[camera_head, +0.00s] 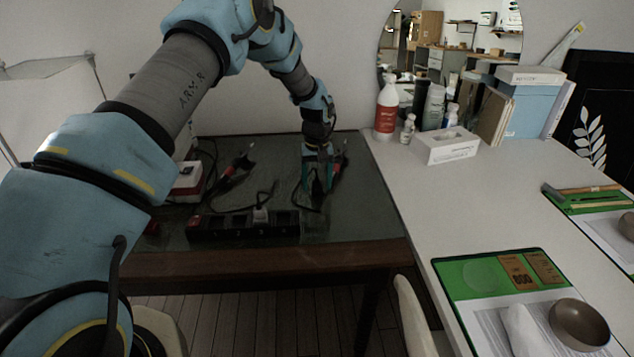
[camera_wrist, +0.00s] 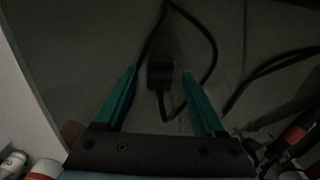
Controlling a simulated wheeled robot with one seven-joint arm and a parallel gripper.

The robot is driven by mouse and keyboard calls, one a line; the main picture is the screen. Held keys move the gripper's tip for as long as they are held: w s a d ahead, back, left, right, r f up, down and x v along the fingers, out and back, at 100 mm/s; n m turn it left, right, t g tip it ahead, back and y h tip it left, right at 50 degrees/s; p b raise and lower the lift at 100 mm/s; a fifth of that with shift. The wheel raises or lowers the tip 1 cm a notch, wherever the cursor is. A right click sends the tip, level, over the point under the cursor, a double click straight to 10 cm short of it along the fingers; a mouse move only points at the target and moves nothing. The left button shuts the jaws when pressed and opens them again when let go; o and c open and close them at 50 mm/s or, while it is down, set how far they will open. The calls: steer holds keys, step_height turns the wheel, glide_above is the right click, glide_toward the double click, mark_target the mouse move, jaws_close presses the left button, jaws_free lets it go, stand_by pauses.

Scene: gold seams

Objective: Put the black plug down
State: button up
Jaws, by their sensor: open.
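The black plug (camera_wrist: 160,75) lies on the dark glass tabletop in the wrist view, with its black cable looping away behind it. My gripper (camera_wrist: 160,92) is open, its two teal fingers apart on either side of the plug; I see no finger touching it. In the head view my gripper (camera_head: 317,178) is low over the right part of the dark table (camera_head: 365,215). The plug is too dark and too small there to make out clearly.
A black power strip (camera_head: 243,227) with a grey plug (camera_head: 260,214) lies at the table's front. A soldering iron (camera_head: 238,168) and a red-and-white box (camera_head: 188,182) are to the left. A white table (camera_head: 420,200) with bottles, boxes and green mats adjoins on the right.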

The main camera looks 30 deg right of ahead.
mark_target(317, 181)
step_height(317, 181, up, 13)
steer(key=b, duration=0.2)
steer(key=shift+r, duration=0.15)
steer(key=w+a+r+n, duration=0.1)
steer(key=a+r, duration=0.2)
steer(key=a, duration=1)
steer(key=a+r+n, duration=0.1)
steer(key=a+r, duration=0.1)
steer(key=a, duration=1.1)
steer(key=s+a+n, duration=0.1)
steer(key=s+a, duration=0.5)
steer(key=a, duration=0.3)
steer(key=s+a+t, duration=0.1)
steer(key=s+a, duration=0.6)
steer(key=a, duration=0.2)
steer(key=shift+a+n+t, duration=0.3)
steer(key=shift+a+n, duration=0.1)
